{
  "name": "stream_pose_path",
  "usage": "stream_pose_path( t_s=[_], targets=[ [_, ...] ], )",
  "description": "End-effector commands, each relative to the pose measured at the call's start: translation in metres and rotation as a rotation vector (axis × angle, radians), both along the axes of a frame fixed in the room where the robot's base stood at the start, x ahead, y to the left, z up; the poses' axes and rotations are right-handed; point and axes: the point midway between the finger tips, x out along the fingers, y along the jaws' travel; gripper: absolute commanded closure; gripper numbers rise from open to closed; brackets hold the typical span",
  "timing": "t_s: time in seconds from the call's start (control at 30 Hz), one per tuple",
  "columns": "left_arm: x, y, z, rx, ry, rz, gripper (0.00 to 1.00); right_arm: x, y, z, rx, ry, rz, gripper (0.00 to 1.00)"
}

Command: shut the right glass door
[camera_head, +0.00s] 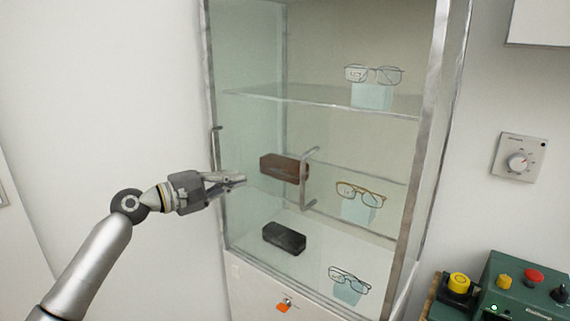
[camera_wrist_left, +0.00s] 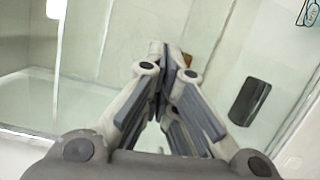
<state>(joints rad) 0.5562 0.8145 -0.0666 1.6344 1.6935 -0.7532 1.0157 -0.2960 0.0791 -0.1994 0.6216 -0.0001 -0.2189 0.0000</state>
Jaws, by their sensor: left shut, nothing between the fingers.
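A tall glass-fronted cabinet (camera_head: 212,75) stands in the middle of the head view. One upright metal handle (camera_head: 304,180) is near the middle of its front. Another handle (camera_head: 215,150) is at the left edge. I cannot tell from the clear glass exactly where the right glass door's edges lie or how far it stands open. My left gripper (camera_head: 243,179) is shut and empty, in front of the cabinet's left part, between the two handles. In the left wrist view its fingertips (camera_wrist_left: 172,62) meet; any contact with glass is unclear. My right gripper is not in view.
Behind the glass are glasses on pale blocks (camera_head: 372,95), a brown case (camera_head: 284,168) and a black case (camera_head: 284,238). An orange-tagged lock (camera_head: 284,306) is below. A green control box (camera_head: 520,285) and a wall dial (camera_head: 518,160) are on the right.

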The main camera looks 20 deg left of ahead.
Motion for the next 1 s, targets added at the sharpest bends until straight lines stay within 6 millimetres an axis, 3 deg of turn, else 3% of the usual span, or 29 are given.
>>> stream_pose_path(
  t_s=[0.03, 0.1, 0.2, 0.37, 0.73, 1.0],
  targets=[
    [-0.009, -0.006, 0.018, -0.018, -0.014, -0.03, 1.0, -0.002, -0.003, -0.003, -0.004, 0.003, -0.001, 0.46],
    [-0.017, -0.012, 0.034, -0.042, -0.02, -0.059, 1.0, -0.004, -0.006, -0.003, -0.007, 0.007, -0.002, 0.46],
    [-0.019, -0.018, 0.046, -0.056, -0.023, -0.08, 1.0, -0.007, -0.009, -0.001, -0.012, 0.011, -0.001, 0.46],
    [-0.004, -0.032, 0.05, -0.058, -0.023, -0.082, 1.0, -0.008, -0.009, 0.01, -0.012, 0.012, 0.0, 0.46],
    [0.057, -0.083, 0.053, -0.06, -0.022, -0.08, 1.0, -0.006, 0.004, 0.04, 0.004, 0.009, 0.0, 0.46],
    [0.039, -0.11, 0.055, -0.054, -0.022, -0.078, 1.0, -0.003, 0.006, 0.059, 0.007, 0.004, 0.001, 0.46]
  ],
)
